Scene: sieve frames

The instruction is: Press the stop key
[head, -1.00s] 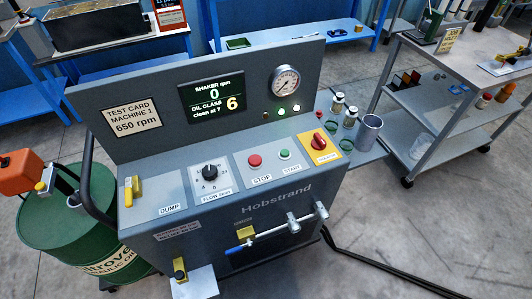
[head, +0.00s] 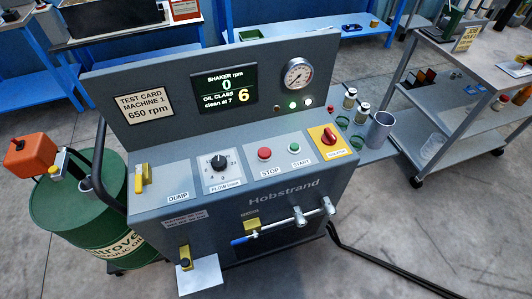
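The stop key (head: 265,153) is a round red button on the sloping grey panel of the machine. It sits above a white STOP label (head: 270,172). A smaller green start key (head: 293,147) is just right of it. The display (head: 224,92) reads shaker rpm 0 and oil class 6, clean at 7. My gripper is not in the head view, and nothing covers the stop key.
A flow knob (head: 219,162) and a yellow dump lever (head: 141,177) are left of the stop key. A red rotary switch on a yellow plate (head: 328,138) is to the right. A green oil drum (head: 78,217) stands left. Vials and a metal cup (head: 380,132) stand on the right side shelf.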

